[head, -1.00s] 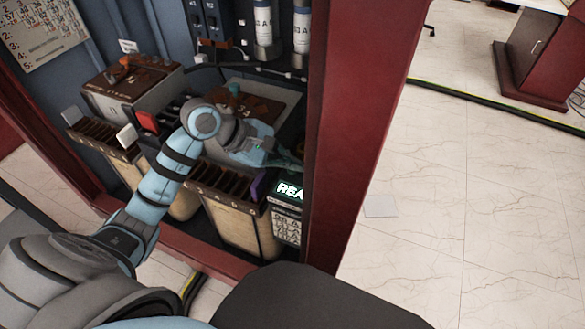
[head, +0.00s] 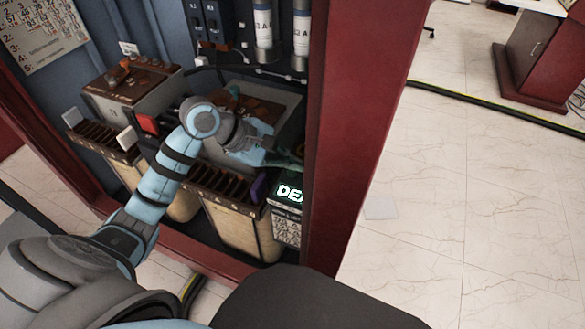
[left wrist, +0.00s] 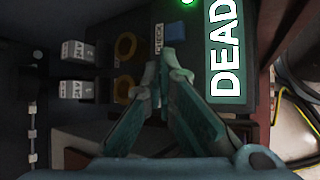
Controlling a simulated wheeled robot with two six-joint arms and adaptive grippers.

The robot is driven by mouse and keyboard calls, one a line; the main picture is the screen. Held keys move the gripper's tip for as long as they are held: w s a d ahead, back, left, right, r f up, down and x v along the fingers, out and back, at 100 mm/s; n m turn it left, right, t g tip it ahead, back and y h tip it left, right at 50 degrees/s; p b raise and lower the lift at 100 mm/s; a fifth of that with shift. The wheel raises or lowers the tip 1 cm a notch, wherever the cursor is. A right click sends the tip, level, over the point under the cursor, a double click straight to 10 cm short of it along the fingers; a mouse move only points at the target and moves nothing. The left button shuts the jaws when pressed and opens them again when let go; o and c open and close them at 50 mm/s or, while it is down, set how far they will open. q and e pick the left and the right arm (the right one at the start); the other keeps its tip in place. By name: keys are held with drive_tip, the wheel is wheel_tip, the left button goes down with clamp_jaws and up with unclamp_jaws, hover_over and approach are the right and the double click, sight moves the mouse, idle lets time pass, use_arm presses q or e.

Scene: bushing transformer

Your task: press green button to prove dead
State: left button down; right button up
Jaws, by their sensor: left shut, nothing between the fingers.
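The tester (head: 287,222) stands in the right corner of the red-framed cabinet. Its lit display (head: 288,192) shows the start of a word, "DE", with the rest hidden by the cabinet post. In the left wrist view the display (left wrist: 224,50) reads "DEAD" in white on green. A small green light (left wrist: 189,2) glows at the top edge, above a blue part (left wrist: 174,29). My left gripper (left wrist: 172,58) is shut and empty, its tips over the dark panel beside the display. I cannot make out a green button; the fingers may cover it. My right gripper is out of view.
The red cabinet post (head: 355,130) stands close to the right of my left gripper. Beige bins (head: 240,222) and a brown-topped box (head: 130,85) are inside the cabinet. Two yellow rings (left wrist: 125,45) show left of the fingertips. The tiled floor on the right is mostly clear.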

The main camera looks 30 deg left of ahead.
sight(291, 174)
use_arm(q)
drive_tip(key=shift+r, duration=0.3)
drive_tip(key=shift+r+p, duration=1.6)
drive_tip(key=shift+r, duration=0.9)
